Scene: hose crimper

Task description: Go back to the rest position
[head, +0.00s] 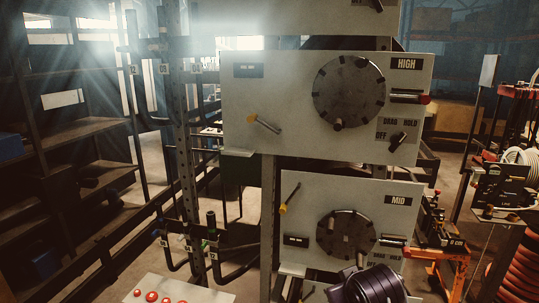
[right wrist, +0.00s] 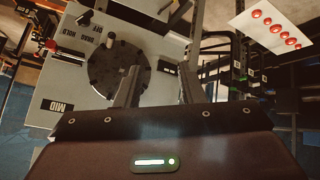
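The upper panel marked HIGH (head: 240,110) carries a large dark round dial (head: 349,92) and a small black switch by the words DRAG, HOLD and OFF. Below it, the panel marked MID (head: 300,190) carries a similar dial (head: 346,234). In the right wrist view the MID panel (right wrist: 50,88) appears upside down, with its dial (right wrist: 110,68) behind my fingers. My right gripper (right wrist: 158,80) is open, its two fingers apart with nothing held between them. My left gripper is not in view.
Yellow-tipped levers (head: 265,124) stick out from the panels. A board with red buttons (head: 135,297) is at the lower left, also in the right wrist view (right wrist: 255,30). Dark shelves (head: 95,125) stand at left. An orange stand (head: 440,253) and hose coils (head: 515,270) are at right.

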